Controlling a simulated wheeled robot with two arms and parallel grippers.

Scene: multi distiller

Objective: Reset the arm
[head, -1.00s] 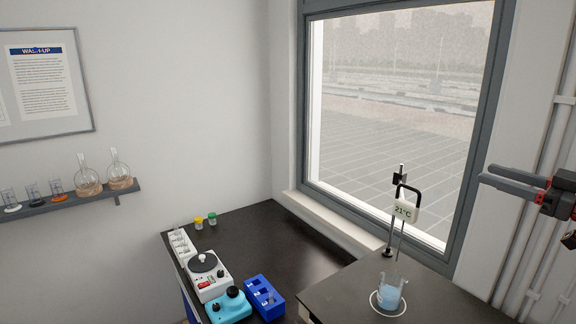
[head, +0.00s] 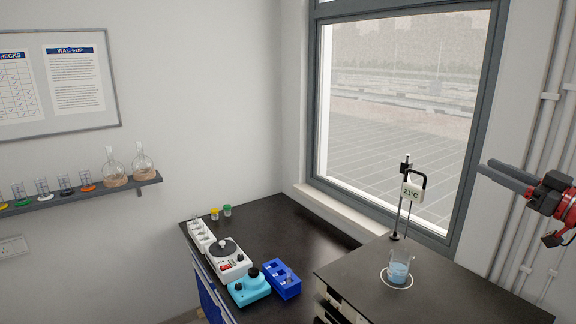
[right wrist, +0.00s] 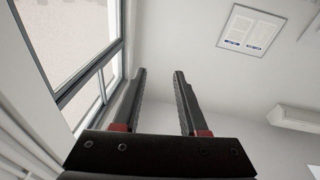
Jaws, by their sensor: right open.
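My right gripper (head: 484,170) is at the right edge of the head view, raised in the air above the right-hand bench, in front of the wall beside the window. In the right wrist view its two fingers (right wrist: 158,75) are apart with nothing between them, and they point up toward the ceiling and walls. My left gripper shows in neither view.
The left bench (head: 300,230) holds a white device (head: 226,258), a cyan device (head: 248,288) and a blue rack (head: 284,278). A glassware shelf (head: 75,195) is at left.

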